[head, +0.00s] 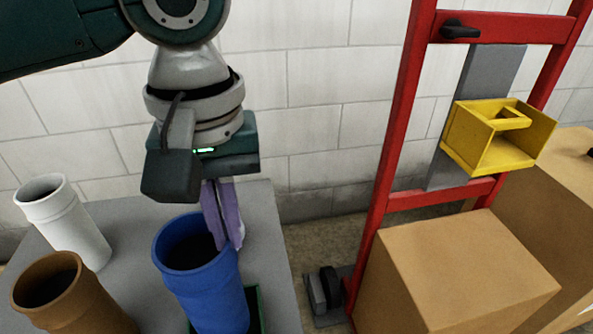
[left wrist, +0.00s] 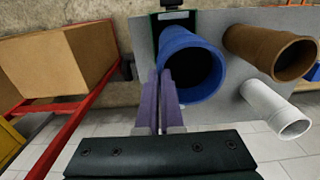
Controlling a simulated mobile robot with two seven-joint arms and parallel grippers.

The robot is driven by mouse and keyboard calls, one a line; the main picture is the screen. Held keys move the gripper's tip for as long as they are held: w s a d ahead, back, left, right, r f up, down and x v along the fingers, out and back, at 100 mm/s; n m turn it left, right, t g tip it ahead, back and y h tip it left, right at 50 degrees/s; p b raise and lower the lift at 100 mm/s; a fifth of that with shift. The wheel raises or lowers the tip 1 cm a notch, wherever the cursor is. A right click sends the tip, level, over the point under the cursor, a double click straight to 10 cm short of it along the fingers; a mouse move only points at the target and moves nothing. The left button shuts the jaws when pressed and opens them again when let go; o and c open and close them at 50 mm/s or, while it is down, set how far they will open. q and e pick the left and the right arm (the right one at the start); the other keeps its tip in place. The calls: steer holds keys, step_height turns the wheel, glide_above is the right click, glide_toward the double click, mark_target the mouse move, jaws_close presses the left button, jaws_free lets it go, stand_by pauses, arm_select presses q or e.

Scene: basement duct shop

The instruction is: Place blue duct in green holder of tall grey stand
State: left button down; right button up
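The blue duct (head: 205,290) stands nearly upright, open end up, at the grey stand (head: 275,255). My left gripper (head: 226,240) points down at the duct's right rim. Its purple fingers are close together with the duct wall between them, and they look shut on it. In the left wrist view the fingers (left wrist: 160,80) meet the rim of the blue duct (left wrist: 192,62), and a green edge (left wrist: 156,30) shows beyond. My right gripper is out of view.
A white duct (head: 65,225) and a brown duct (head: 75,300) stand left of the blue one on the grey top. To the right are a red rack (head: 393,130) with a yellow holder (head: 470,135) and cardboard boxes (head: 460,265). A block wall stands behind.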

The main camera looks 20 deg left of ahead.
mark_target(233, 254)
arm_select(q)
step_height(233, 254, down, 5)
steer(key=shift+r+b, duration=0.15)
steer(key=shift+b, duration=0.75)
steer(key=shift+r, duration=0.1)
steer(key=c, duration=1.5)
jaws_free()
steer(key=shift+c, duration=0.2)
steer(key=o, duration=0.5)
steer(key=shift+c, duration=0.2)
